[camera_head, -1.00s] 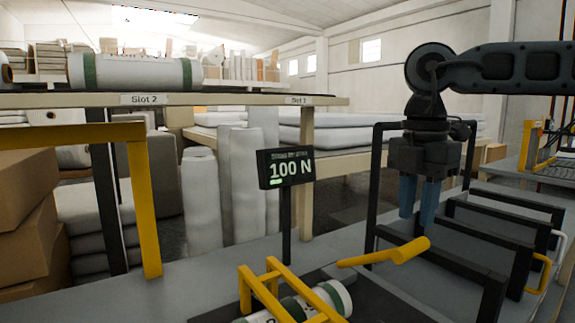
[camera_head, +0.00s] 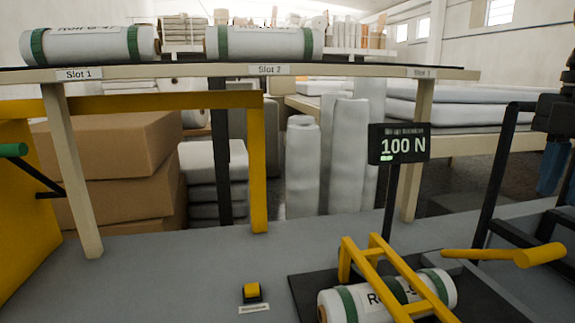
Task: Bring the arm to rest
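My gripper (camera_head: 556,172) is at the right edge of the head view, cut off by the frame. Its blue fingers show only in part, so I cannot tell whether they are open or shut. It hangs above the dark rack at the right. A white roll with green bands (camera_head: 366,301) lies under a yellow frame (camera_head: 392,280) on a dark base at the front. A display (camera_head: 399,144) beside it reads 100 N.
Two white rolls, left (camera_head: 88,45) and right (camera_head: 262,43), lie on the shelf (camera_head: 170,73) over Slot 1 and Slot 2. A yellow lever (camera_head: 505,256) sticks out at the right. A small yellow-black button (camera_head: 252,292) sits on the grey bench (camera_head: 180,270), which is mostly clear there.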

